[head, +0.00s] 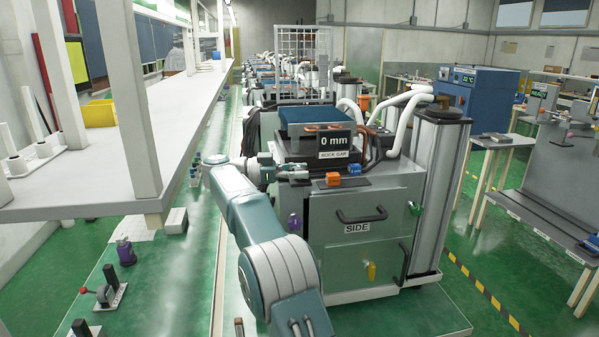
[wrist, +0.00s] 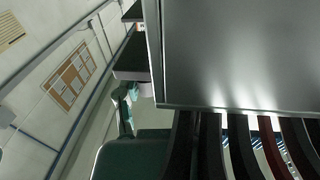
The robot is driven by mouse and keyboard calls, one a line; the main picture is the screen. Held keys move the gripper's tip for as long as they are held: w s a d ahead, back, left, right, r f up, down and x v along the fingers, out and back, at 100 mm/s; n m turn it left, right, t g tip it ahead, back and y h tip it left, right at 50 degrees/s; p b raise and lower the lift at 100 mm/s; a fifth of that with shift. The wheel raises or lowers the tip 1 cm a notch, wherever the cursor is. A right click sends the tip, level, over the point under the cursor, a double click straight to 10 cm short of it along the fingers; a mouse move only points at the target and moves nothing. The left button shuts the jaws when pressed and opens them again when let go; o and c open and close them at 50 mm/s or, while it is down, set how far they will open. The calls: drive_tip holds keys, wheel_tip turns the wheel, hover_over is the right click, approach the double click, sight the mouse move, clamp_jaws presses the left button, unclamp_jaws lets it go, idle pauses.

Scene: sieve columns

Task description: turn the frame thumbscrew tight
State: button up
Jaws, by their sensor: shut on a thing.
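My gripper (head: 268,172) is at the left edge of the top of the grey machine marked SIDE (head: 330,237), beside the dark block with the "0 mm BUCK GAP" sign (head: 334,155). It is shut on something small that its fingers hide. By its place this may be the frame thumbscrew, but I cannot make out its shape. No thumbscrew shows clearly in either view.
An orange block (head: 333,179) and a blue block (head: 355,170) sit on the machine's top ledge. A purple knob (head: 293,222), green knob (head: 415,208) and yellow knob (head: 370,270) stick out below. A white shelf (head: 185,120) stands close on the left.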

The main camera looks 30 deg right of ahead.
drive_tip(key=shift+w+r, duration=0.1)
drive_tip(key=shift+r, duration=0.05)
drive_tip(key=o, duration=1.2)
drive_tip(key=shift+a, duration=0.1)
drive_tip(key=shift+c, duration=0.2)
drive_tip(key=shift+n+t, duration=0.4)
drive_tip(key=shift+t, duration=0.2)
drive_tip(key=n+t, duration=0.2)
drive_tip(key=t, duration=0.1)
drive_tip(key=n+t+h, duration=0.1)
drive_tip(key=n+t, duration=0.1)
drive_tip(key=t, duration=0.2)
drive_tip(key=shift+n, duration=0.4)
drive_tip(key=n+t+y, duration=0.1)
drive_tip(key=n+t, duration=0.1)
drive_tip(key=t, duration=0.2)
drive_tip(key=n+t+y, duration=0.1)
drive_tip(key=n+t, duration=0.2)
drive_tip(key=t, duration=0.1)
drive_tip(key=shift+n+t+y, duration=0.3)
drive_tip(key=n+t+y, duration=0.5)
drive_tip(key=shift+n+t+y, duration=0.4)
drive_tip(key=shift+t+y, duration=0.1)
drive_tip(key=shift+y, duration=0.1)
drive_tip(key=shift+n+t+y, duration=0.55)
drive_tip(key=shift+n+y, duration=0.7)
drive_tip(key=shift+y, duration=0.7)
drive_tip(key=shift+n+t+y, duration=0.55)
drive_tip(key=shift+n+y, duration=0.7)
drive_tip(key=shift+y, duration=0.7)
